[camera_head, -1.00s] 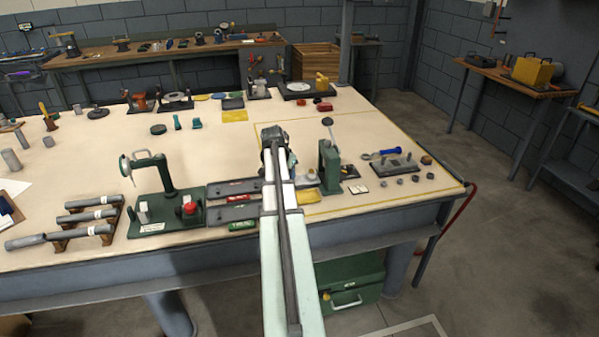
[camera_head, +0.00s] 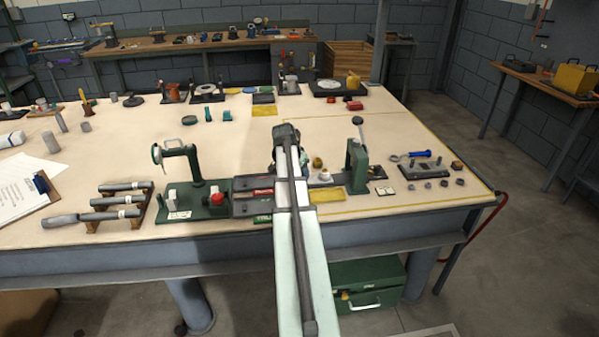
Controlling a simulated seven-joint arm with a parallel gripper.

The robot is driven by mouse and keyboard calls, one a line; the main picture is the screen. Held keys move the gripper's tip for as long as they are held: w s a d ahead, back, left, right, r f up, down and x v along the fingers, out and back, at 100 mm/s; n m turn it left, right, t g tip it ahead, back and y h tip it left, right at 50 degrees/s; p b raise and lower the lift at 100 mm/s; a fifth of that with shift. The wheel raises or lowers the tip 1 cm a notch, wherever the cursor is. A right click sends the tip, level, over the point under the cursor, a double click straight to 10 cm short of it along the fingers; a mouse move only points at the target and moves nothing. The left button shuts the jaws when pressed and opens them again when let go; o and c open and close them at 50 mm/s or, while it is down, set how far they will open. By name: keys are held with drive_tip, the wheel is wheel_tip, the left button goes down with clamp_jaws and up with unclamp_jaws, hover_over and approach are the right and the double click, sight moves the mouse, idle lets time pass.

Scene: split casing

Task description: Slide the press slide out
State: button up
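A green lever press (camera_head: 357,165) with an upright handle stands right of centre on the bench. A small yellowish round piece (camera_head: 318,162) shows just behind the strip. My arm reaches over the bench from the front, and its dark end (camera_head: 286,132) is left of the press, apart from it. My gripper's fingers are hidden behind my own arm, so I cannot see whether they hold anything.
Grey bars on a rack (camera_head: 119,204) lie further left. A grey fixture (camera_head: 425,167) and small dark parts lie right of the press.

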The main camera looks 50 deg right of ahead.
drive_tip(key=v, duration=1.4)
drive_tip(key=shift+f, duration=0.1)
idle(0.5)
